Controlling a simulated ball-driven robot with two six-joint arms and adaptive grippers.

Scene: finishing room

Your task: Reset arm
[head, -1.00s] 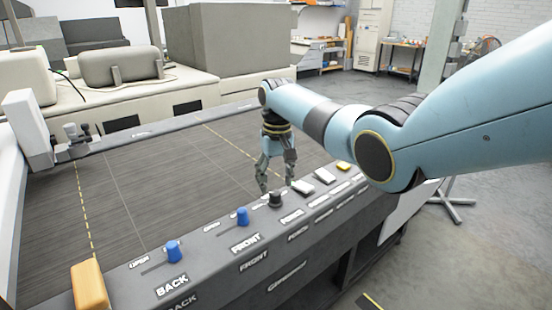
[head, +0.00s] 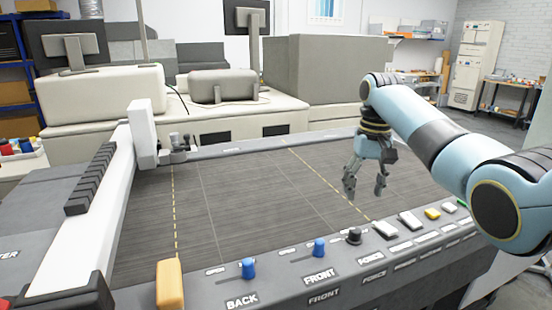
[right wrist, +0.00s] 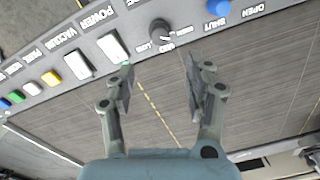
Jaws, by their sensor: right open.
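My right arm reaches in from the right in the head view. Its gripper (head: 366,188) hangs open and empty above the dark bed of the machine, just behind the control panel (head: 330,289). In the right wrist view the two fingers of the right gripper (right wrist: 162,88) stand apart with nothing between them. The black knob (head: 354,236) is on the panel near the gripper in the head view; it also shows beyond the fingers in the right wrist view (right wrist: 160,30). My left gripper is not in view.
The panel carries two blue sliders (head: 248,268) (head: 319,247), white switches (head: 386,230) and a yellow button (head: 432,214). An orange block (head: 169,284) stands at the panel's left end. A white rail (head: 98,214) runs along the bed's left side. The bed (head: 240,200) is clear.

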